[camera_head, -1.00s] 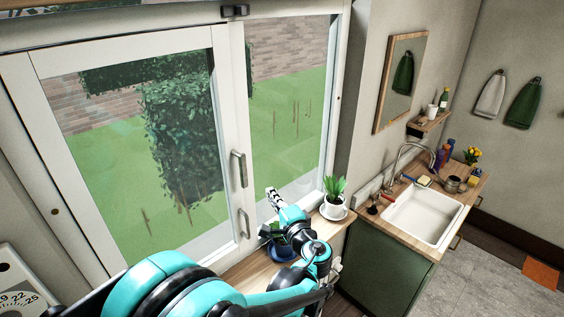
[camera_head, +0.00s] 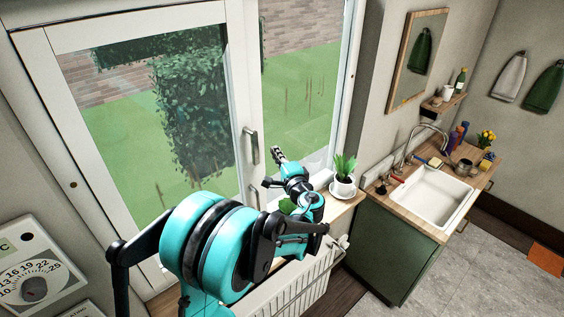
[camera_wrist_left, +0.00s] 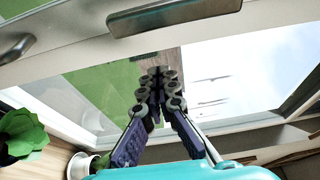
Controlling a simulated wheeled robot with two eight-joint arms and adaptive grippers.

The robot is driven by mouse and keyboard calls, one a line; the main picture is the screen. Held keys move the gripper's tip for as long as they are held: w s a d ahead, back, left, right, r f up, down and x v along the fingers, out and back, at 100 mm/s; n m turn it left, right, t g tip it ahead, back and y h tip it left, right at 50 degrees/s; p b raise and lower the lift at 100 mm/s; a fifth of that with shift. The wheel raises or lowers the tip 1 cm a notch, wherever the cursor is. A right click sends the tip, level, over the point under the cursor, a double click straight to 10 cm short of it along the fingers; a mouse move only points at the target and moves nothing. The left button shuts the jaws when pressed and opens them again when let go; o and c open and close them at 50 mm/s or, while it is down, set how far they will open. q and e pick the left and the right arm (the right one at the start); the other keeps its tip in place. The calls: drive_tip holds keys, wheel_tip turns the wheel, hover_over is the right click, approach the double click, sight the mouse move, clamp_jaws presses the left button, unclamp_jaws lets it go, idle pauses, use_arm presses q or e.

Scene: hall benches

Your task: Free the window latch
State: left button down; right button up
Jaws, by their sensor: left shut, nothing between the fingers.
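The white-framed window has a metal handle (camera_head: 251,146) standing upright on the middle frame post. In the left wrist view a grey metal handle bar (camera_wrist_left: 175,13) crosses the top, and another metal piece (camera_wrist_left: 18,45) shows at the upper left. My left gripper (camera_head: 277,153) is shut and empty, pointing up, in front of the right pane and just right of the handle in the head view. In the left wrist view its closed fingers (camera_wrist_left: 158,82) lie below the bar, apart from it in the picture. I cannot tell which fitting is the latch. My right gripper is not in view.
A potted plant (camera_head: 343,180) stands on the wooden sill right of my left gripper; another green plant (camera_head: 287,206) is partly behind my arm. A white radiator (camera_head: 300,290) is below. A sink counter (camera_head: 440,205) stands right, a dial panel (camera_head: 35,265) left.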

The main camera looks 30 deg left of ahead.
use_arm(q)
drive_tip(key=s+a, duration=0.2)
drive_tip(key=s, duration=0.1)
drive_tip(key=shift+a+p, duration=0.15)
drive_tip(key=shift+p, duration=0.15)
drive_tip(key=shift+s, duration=0.15)
